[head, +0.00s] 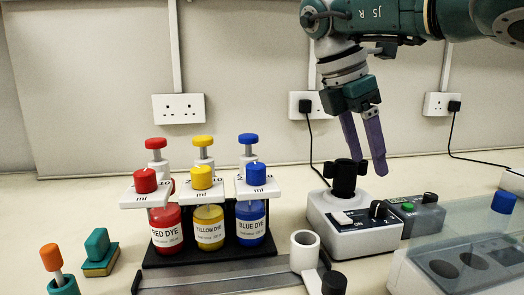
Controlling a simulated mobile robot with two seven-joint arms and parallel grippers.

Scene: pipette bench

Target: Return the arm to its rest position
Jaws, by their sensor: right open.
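My right arm (405,20) comes in from the upper right, held above the bench. My right gripper (368,165) points down with its two purple fingers apart and nothing between them. Its fingertips are near the black cup of a white mixer device (355,220). One fingertip overlaps the cup's upper edge in the picture, and I cannot tell whether they touch. My left gripper is not in view.
A black rack (225,250) holds red (166,232), yellow (208,228) and blue (251,224) dye bottles with dispensers. A transparent-lidded box (450,265) is at lower right. Sockets and cables line the wall.

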